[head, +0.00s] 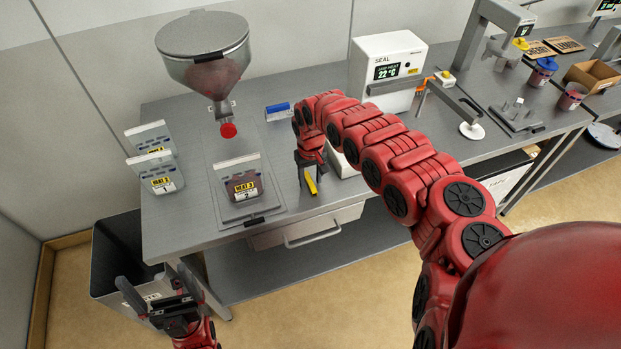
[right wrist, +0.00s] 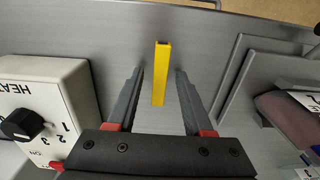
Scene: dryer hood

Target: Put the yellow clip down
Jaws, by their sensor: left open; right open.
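The yellow clip (head: 310,184) lies on the grey table near its front edge, right of the bag stand. In the right wrist view the clip (right wrist: 161,73) lies between my two open fingers, with a gap on each side. My right gripper (head: 309,174) is open above the table and partly covers the clip's rear end in the head view. It also shows in the right wrist view (right wrist: 158,95). My left gripper (head: 158,291) is open and empty at the lower left, in front of the table, above the grey bin.
A stand with a filled bag (head: 244,185) is left of the clip; the hopper (head: 203,60) hangs behind it. A white heater box (right wrist: 45,110) is close beside my right gripper. A drawer handle (head: 312,235) juts below the table edge.

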